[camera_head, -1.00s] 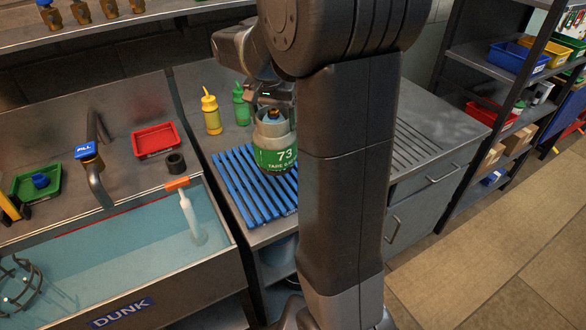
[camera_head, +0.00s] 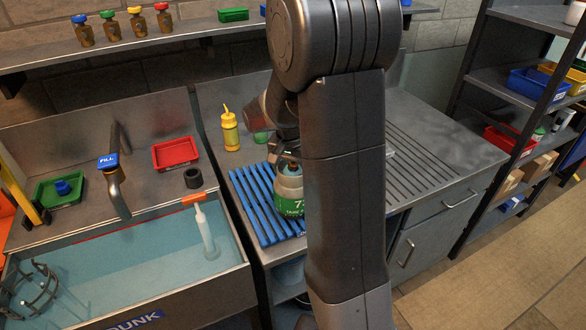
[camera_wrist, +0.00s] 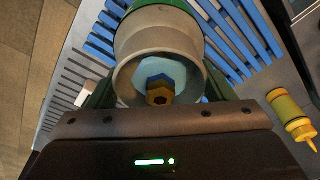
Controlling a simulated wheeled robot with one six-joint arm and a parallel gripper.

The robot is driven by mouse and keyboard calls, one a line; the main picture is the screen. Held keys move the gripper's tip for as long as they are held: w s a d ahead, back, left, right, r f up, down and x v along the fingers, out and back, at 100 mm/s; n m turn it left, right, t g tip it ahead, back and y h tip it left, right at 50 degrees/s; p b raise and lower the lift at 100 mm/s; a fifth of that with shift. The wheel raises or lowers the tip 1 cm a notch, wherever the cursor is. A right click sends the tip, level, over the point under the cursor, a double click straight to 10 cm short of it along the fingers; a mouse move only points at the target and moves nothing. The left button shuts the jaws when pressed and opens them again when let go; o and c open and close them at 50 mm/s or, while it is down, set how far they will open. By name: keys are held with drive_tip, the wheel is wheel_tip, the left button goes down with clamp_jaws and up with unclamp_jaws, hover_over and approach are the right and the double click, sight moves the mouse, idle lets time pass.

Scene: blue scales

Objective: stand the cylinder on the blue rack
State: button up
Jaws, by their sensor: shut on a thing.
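The cylinder (camera_head: 289,192) is grey at the top with a green band marked 73. It is upright at the blue slatted rack (camera_head: 262,207); I cannot tell whether its base touches the slats. My gripper (camera_head: 287,157) is at the cylinder's top, partly hidden by my arm. In the wrist view the cylinder's grey collar (camera_wrist: 158,45) fills the space in front of my gripper (camera_wrist: 158,100), with a brass valve inside it. The jaws are shut on the cylinder. Blue slats of the rack (camera_wrist: 240,35) show on both sides. My arm hides the cylinder's right side.
The water tank (camera_head: 130,265) lies left of the rack.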

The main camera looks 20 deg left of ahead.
drive_tip(key=shift+f, duration=0.2)
drive_tip(key=o, duration=1.9)
drive_tip(key=shift+r, duration=0.1)
drive_tip(key=r, duration=0.4)
drive_tip(key=s+r, duration=0.1)
drive_tip(key=r, duration=0.3)
drive_tip(key=r+b, duration=0.1)
drive_tip(key=r, duration=0.3)
drive_tip(key=shift+s, duration=0.4)
